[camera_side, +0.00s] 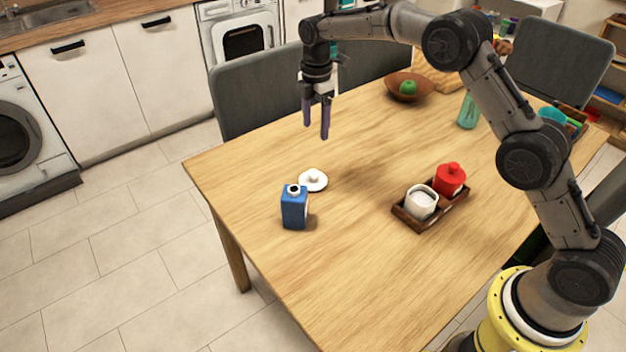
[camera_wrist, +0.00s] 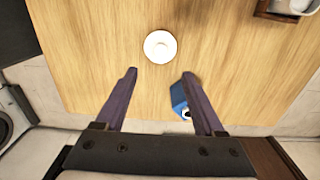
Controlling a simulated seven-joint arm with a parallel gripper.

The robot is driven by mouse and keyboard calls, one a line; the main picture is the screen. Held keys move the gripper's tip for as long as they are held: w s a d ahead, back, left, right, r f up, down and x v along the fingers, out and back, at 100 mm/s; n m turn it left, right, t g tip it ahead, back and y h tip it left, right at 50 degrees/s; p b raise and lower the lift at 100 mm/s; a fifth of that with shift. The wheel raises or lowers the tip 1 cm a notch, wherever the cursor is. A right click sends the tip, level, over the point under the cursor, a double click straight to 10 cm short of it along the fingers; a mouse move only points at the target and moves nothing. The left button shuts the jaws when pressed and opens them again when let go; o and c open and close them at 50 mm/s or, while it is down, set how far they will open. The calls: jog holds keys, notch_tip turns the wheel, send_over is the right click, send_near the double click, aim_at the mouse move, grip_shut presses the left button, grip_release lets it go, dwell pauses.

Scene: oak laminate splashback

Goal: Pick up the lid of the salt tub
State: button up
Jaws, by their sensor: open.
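The round white lid (camera_side: 313,181) with a small knob lies flat on the table, just behind the blue carton. In the wrist view the lid (camera_wrist: 160,47) lies beyond my fingertips, centred between them. The open white tub (camera_side: 421,203) stands in a small wooden tray, with white contents showing. My gripper (camera_side: 316,128) is open and empty, fingers pointing down, well above the table and the lid. In the wrist view my gripper (camera_wrist: 160,75) shows both fingers apart with nothing between the tips.
A blue carton (camera_side: 294,208) stands close to the lid; in the wrist view it (camera_wrist: 177,97) is partly behind the right finger. A red lidded jar (camera_side: 450,179) shares the wooden tray (camera_side: 431,221). A bowl (camera_side: 420,88) and bottle (camera_side: 468,112) stand further back. The table's middle is clear.

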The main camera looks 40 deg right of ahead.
send_over(313, 172)
jog(key=f, duration=0.8)
jog(key=shift+s+d+f, duration=0.1)
jog(key=shift+d+f, duration=0.2)
jog(key=shift+f, duration=0.1)
jog(key=shift+a+f, duration=0.15)
jog(key=shift+f, duration=1.25)
jog(key=shift+a+f, duration=0.15)
jog(key=shift+f, duration=1.2)
grip_shut()
